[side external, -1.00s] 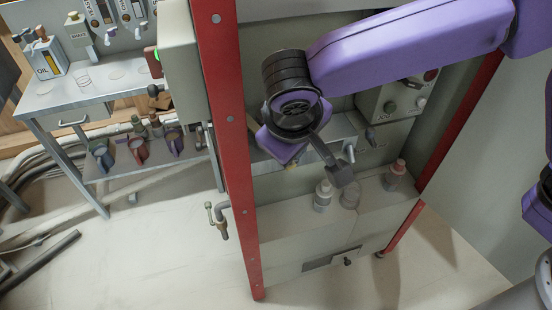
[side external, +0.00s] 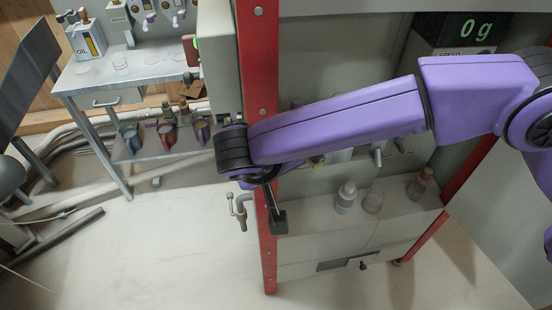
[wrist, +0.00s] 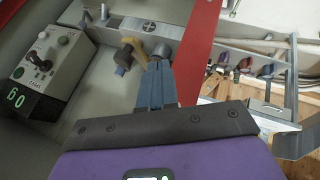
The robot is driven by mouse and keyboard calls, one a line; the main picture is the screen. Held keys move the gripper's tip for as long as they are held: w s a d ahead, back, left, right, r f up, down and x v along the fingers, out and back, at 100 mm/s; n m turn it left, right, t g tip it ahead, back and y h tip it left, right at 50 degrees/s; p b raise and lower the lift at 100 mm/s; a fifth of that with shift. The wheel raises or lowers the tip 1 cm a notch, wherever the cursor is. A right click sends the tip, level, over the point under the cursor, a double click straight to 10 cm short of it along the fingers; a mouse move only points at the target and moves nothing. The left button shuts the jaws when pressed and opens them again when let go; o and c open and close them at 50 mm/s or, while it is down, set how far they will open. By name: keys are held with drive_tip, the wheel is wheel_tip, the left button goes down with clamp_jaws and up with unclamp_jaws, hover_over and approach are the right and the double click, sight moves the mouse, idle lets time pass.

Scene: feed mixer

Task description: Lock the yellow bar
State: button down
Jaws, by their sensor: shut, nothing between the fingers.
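The yellow bar (wrist: 133,50) shows in the wrist view as a short, dull-yellow piece at the front of the machine, just left of my fingertips. I cannot tell whether they touch it.
A red post (wrist: 197,45) stands just right of my fingers. A control box (wrist: 52,65) is on the left. Bottles (side external: 346,197) stand on the machine's lower ledge, and a tap (side external: 241,210) is beside the post. A metal table (side external: 130,75) is at the left.

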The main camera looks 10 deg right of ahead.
sight(309, 161)
drive_tip(key=shift+w+d+f, duration=0.4)
drive_tip(key=shift+w+d, duration=0.05)
drive_tip(key=shift+d, duration=0.35)
drive_tip(key=shift+w+d+f, duration=0.35)
drive_tip(key=shift+w+d, duration=0.05)
drive_tip(key=shift+d, duration=0.4)
drive_tip(key=shift+w+d+f, duration=0.4)
drive_tip(key=shift+w+d, duration=0.05)
drive_tip(key=shift+d, duration=0.35)
drive_tip(key=shift+d, duration=0.15)
